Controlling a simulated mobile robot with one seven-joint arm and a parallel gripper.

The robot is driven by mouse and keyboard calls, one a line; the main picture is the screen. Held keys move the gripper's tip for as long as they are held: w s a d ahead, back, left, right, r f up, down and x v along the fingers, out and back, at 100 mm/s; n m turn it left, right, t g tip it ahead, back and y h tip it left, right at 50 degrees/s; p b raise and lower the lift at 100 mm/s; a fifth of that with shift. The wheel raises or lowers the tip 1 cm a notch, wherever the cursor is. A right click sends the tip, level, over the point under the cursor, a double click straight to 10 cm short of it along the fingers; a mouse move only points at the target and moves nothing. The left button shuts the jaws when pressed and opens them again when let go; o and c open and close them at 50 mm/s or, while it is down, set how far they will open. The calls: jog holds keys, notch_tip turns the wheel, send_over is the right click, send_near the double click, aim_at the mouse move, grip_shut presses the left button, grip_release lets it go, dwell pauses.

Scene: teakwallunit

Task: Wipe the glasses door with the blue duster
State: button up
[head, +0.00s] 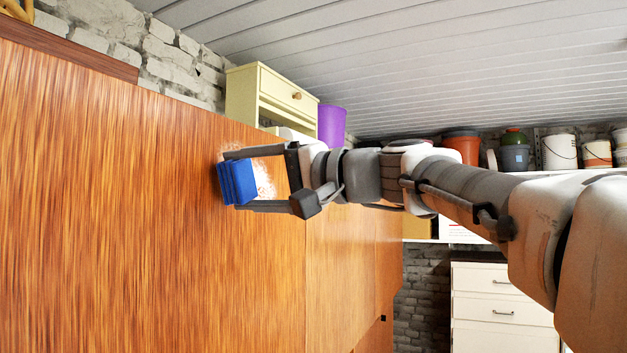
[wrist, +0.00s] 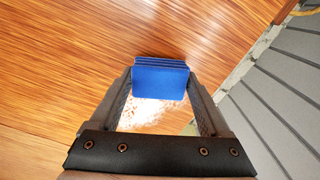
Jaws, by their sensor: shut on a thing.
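The blue duster (head: 237,182) is a small layered blue block. My gripper (head: 236,181) is shut on it, one finger on each side; the wrist view also shows the duster (wrist: 160,78) between the fingertips. The duster is at the upper part of an upright wooden front (head: 120,200), which I take to be the glasses door. A whitish, speckled patch (head: 266,180) shows on the wood just behind the duster, between the fingers; it also shows in the wrist view (wrist: 148,117). I cannot tell whether the duster touches the wood.
A cream drawer cabinet (head: 273,98) and a purple bucket (head: 331,124) stand above the wooden unit's top edge. Several pots and buckets line a shelf at the back right. A white chest of drawers (head: 500,308) stands below. The wooden front left of the duster is clear.

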jog(key=shift+x, duration=0.9)
